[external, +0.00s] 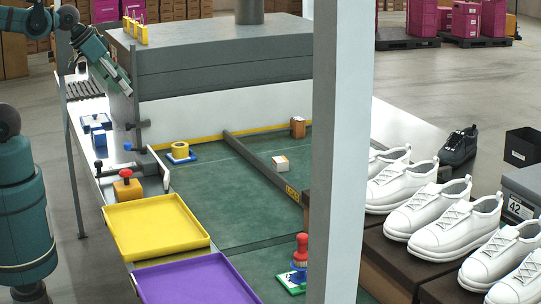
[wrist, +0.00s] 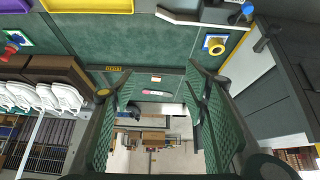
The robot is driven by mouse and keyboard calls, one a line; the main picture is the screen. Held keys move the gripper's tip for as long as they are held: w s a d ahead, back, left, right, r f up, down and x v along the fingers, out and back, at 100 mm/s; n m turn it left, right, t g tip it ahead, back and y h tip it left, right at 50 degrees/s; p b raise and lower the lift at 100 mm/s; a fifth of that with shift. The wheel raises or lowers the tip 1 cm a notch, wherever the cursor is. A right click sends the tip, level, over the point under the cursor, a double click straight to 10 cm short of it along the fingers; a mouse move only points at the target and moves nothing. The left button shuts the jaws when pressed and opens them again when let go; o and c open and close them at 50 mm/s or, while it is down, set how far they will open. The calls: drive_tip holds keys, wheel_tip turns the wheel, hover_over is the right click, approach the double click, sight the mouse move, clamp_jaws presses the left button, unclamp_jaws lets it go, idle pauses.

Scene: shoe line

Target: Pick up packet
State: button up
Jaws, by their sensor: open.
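A small flat white and pink piece (wrist: 155,92), which may be the packet, lies on the green mat in the wrist view. I cannot make out its print, and I do not find it in the external view, where a grey post hides part of the mat. A small white-topped box (external: 280,163) sits beside the dark divider bar; it also shows in the wrist view (wrist: 155,79). My gripper (wrist: 160,92) is open and empty, its green fingers apart on either side of these things, well above them. In the external view my gripper (external: 118,83) is at the upper left.
A yellow tray (external: 155,225) and a purple tray (external: 195,280) stand at the front. A yellow ring on a blue base (external: 180,152), a brown block (external: 297,127) and a red-knobbed stamp (external: 300,252) are on the table. White shoes (external: 430,215) line the right.

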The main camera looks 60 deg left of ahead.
drive_tip(key=w+r+n+g, duration=0.2)
drive_tip(key=w+r+n, duration=0.2)
drive_tip(key=w, duration=1.1)
drive_tip(key=n+g, duration=0.5)
drive_tip(key=n, duration=0.7)
hover_over(280, 159)
drive_tip(key=f, duration=3.1)
drive_tip(key=shift+s+d, duration=0.15)
drive_tip(key=shift+s, duration=0.05)
drive_tip(key=shift+w+f, duration=0.1)
drive_tip(key=shift+f, duration=0.3)
drive_tip(key=shift+f, duration=0.15)
drive_tip(key=shift+f, duration=1.15)
drive_tip(key=shift+f, duration=0.15)
